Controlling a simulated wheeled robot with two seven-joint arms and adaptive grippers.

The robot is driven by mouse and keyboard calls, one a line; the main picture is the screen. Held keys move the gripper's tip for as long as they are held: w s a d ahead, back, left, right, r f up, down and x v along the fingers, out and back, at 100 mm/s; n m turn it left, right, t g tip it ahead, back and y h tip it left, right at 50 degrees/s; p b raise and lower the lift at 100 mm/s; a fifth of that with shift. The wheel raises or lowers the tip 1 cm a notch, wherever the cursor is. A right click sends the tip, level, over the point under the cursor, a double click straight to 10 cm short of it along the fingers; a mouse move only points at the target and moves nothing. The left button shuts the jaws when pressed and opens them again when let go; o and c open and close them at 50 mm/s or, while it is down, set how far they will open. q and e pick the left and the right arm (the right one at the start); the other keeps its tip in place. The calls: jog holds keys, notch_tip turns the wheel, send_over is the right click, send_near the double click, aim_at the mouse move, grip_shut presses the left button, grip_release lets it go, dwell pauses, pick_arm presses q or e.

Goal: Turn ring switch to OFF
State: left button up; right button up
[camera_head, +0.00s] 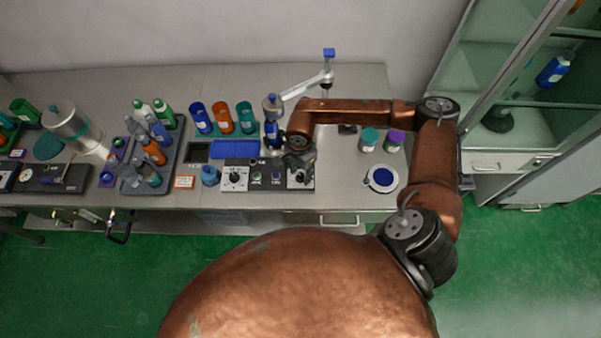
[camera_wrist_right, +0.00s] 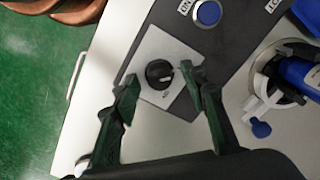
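A black round knob (camera_wrist_right: 158,73) with a pale pointer mark sits on a white plate (camera_wrist_right: 152,52) on a dark control panel (camera_wrist_right: 222,38). The plate's lettering is too small to read. My right gripper (camera_wrist_right: 160,78) is open, with one finger on each side of the knob; contact with the knob cannot be told. In the head view my right gripper (camera_head: 299,165) is over the right end of the panel (camera_head: 265,188) and partly hides that knob. Another dial (camera_head: 235,178) is at the panel's left end. My left gripper is not in view.
A blue round button (camera_wrist_right: 208,13) is beside the knob's plate. A small blue bottle (camera_head: 210,175) is at the left.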

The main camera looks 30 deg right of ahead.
aim_at(301, 175)
jog(key=shift+r, duration=0.15)
notch_tip(301, 175, up, 12)
dwell(0.4)
jog(key=shift+f, duration=0.2)
dwell(0.3)
